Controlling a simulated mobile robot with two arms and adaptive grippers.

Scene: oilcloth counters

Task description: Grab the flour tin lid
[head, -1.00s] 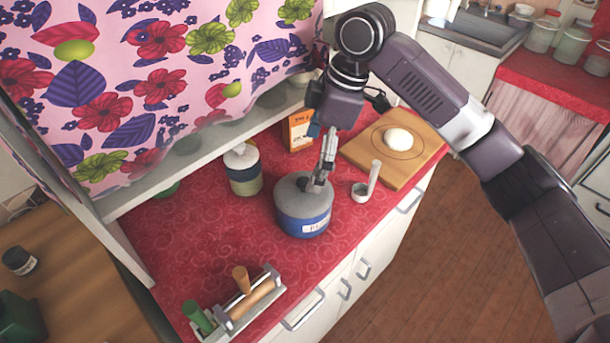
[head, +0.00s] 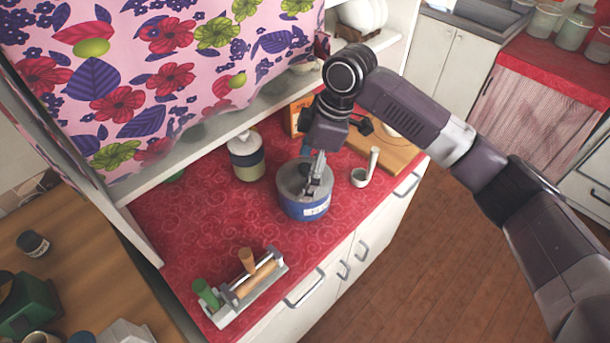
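The flour tin (head: 304,208) is a round blue tin with a pale label, standing on the red counter. Its grey lid (head: 289,178) is on top and looks seated level. My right gripper (head: 312,190) reaches down from above, with its fingers at the middle of the lid, where the knob is. The fingers and arm hide much of the knob, and I cannot tell whether they are closed on it. My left gripper is out of view.
A cream and green canister (head: 246,158) stands left of the tin, and a white measuring cup (head: 360,178) right of it. An orange box (head: 299,114) and wooden board (head: 397,158) are behind. A rack with rolling pins (head: 240,290) lies front left. A floral curtain hangs above.

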